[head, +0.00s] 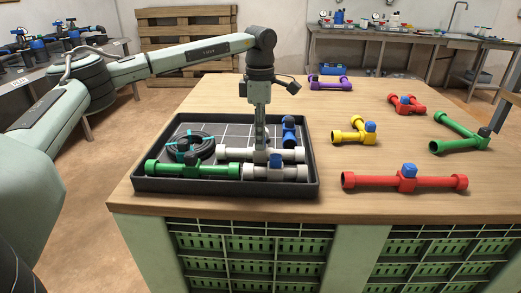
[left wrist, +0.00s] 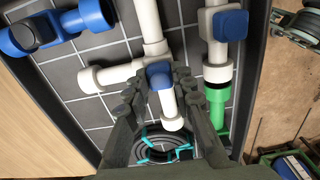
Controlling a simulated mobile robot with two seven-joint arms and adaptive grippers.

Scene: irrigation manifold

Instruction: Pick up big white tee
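The big white tee (head: 288,154) lies in the dark tray (head: 225,192), its long run going left to right, with a blue cap at its middle. My left gripper (head: 261,158) points straight down over its middle and hides part of it. In the left wrist view the tee (left wrist: 148,25) runs between the fingers, its side branch pointing left. The two fingertips of the left gripper (left wrist: 162,82) stand close on both sides of the blue cap; whether they press on it is unclear. Only a dark piece of my right gripper (head: 499,117) shows at the right edge.
Red (head: 430,182), yellow (head: 350,136), green (head: 463,142) and purple (head: 328,84) fittings lie on the table.

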